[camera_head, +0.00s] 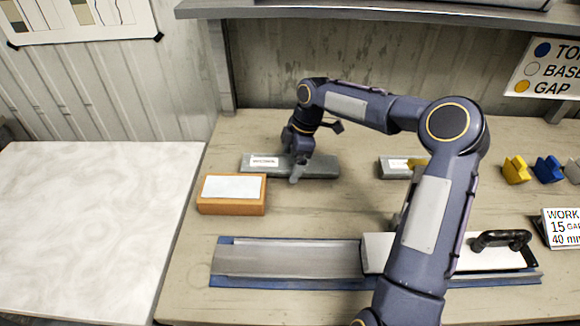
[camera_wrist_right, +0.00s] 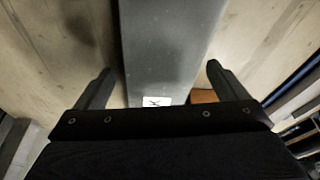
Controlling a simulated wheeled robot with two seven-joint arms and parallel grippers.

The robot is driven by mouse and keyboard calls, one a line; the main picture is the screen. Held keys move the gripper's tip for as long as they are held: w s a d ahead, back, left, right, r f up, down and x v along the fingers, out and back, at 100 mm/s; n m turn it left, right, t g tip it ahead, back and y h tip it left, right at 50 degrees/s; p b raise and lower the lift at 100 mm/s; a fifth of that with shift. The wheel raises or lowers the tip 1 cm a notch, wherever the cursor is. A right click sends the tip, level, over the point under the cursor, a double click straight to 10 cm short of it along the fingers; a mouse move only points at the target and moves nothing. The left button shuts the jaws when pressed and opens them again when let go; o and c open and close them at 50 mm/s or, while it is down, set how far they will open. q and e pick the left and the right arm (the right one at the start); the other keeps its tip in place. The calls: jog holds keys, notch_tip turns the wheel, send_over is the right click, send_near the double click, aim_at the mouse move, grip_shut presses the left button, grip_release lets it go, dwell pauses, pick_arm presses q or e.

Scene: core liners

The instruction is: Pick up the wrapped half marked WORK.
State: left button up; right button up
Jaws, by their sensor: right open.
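Two long grey wrapped halves lie on the wooden bench in the head view. The left wrapped half (camera_head: 322,168) has a white label with reddish print, too small to read. The right wrapped half (camera_head: 391,170) has a white label and is largely hidden behind my right arm. My right gripper (camera_head: 298,173) is at the left half, pointing down. In the right wrist view my right gripper (camera_wrist_right: 158,78) is open, its fingers on either side of a grey wrapped half (camera_wrist_right: 165,45). My left gripper is not in view.
An orange-brown box (camera_head: 232,207) with a pale top stands in front of the left half. A blue-edged tray (camera_head: 290,282) lies along the front. A black-handled tool (camera_head: 502,240), a WORK sign (camera_head: 562,228) and coloured blocks (camera_head: 516,169) are at right. A white surface (camera_head: 90,230) is left.

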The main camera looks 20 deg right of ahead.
jog(key=c, duration=1.6)
jog(key=shift+w, duration=0.1)
jog(key=shift+c, duration=0.2)
jog(key=shift+r, duration=0.15)
